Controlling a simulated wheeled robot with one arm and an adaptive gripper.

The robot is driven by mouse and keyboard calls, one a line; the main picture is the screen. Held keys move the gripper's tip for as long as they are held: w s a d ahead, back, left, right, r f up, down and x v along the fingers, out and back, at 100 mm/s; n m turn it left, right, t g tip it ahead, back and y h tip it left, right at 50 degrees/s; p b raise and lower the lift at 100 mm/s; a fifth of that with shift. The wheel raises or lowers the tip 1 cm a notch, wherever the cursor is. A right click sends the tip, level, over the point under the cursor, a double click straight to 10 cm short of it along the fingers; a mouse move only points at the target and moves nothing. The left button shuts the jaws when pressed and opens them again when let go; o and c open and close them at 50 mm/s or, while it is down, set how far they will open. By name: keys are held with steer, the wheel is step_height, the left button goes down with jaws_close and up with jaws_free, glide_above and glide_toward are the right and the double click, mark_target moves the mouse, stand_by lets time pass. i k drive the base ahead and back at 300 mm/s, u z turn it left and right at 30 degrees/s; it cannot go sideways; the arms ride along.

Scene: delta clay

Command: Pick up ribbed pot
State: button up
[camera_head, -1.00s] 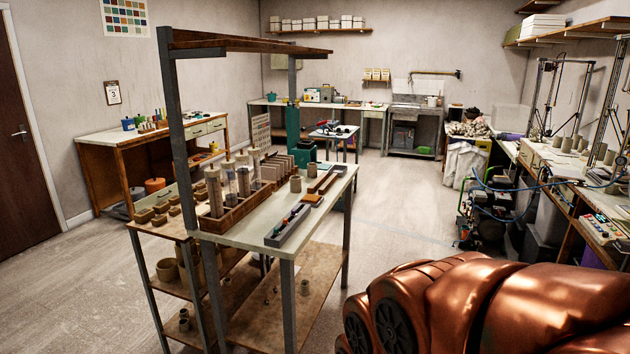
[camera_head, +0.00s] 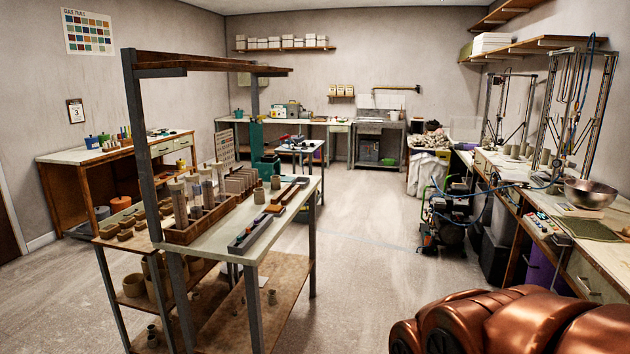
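More small pots (camera_head: 515,151) stand on the right-hand bench by the tall printer frames. Pots also stand on the lower shelves at left, including a larger one (camera_head: 133,284). At this size I cannot tell which pot is ribbed. My copper-coloured arm fills the lower right corner. My gripper is not in view.
A wooden rack of cylinders (camera_head: 195,233) and a long grey tray (camera_head: 252,231) share the middle workbench. The right-hand bench holds a metal bowl (camera_head: 590,193) and a green mat (camera_head: 588,229). A compressor (camera_head: 447,222) stands on the floor before it.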

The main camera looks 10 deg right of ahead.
mark_target(276, 180)
steer(key=z, duration=0.55)
steer(key=i, duration=2.5)
steer(key=u, duration=1.6)
steer(key=i, duration=0.5)
steer(key=u, duration=0.45)
